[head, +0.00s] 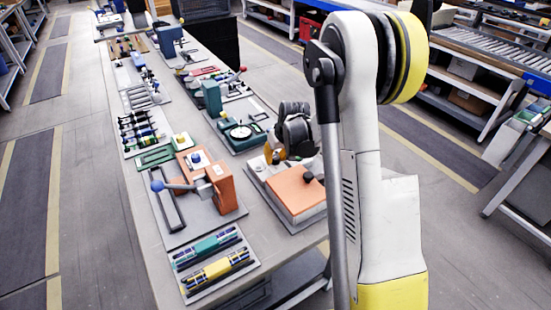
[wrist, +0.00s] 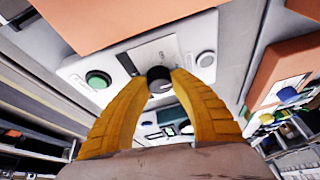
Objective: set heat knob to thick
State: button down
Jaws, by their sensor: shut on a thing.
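The heat knob (wrist: 159,79) is a dark round knob with a pale mark on its face. It sits on the white front panel (wrist: 205,40) of an orange-topped machine, which also shows in the head view (head: 297,190). My gripper (wrist: 160,82) has its two yellow fingers closed around the knob, one on each side. In the head view my gripper (head: 275,155) is at the machine's far edge, and the knob is hidden there. The setting marks around the knob are too small to read.
On the panel, a green button (wrist: 98,79) is left of the knob and a pale round button (wrist: 205,59) is right of it. An orange press with a blue-balled lever (head: 158,186) stands left of the machine. A green dial device (head: 240,132) stands beyond it.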

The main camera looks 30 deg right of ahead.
jog(key=m+h, duration=0.1)
jog(key=m, duration=0.2)
jog(key=m+h, duration=0.1)
jog(key=m, duration=0.2)
jog(key=shift+a+g, duration=0.1)
jog(key=shift+g, duration=0.2)
jog(key=m+g+h, duration=0.1)
jog(key=m, duration=0.2)
jog(key=m+h, duration=0.1)
jog(key=m, duration=0.2)
jog(key=shift+m+g+b, duration=0.3)
jog(key=shift+g, duration=0.1)
jog(key=c, duration=1.1)
grip_release()
jog(key=v, duration=1.2)
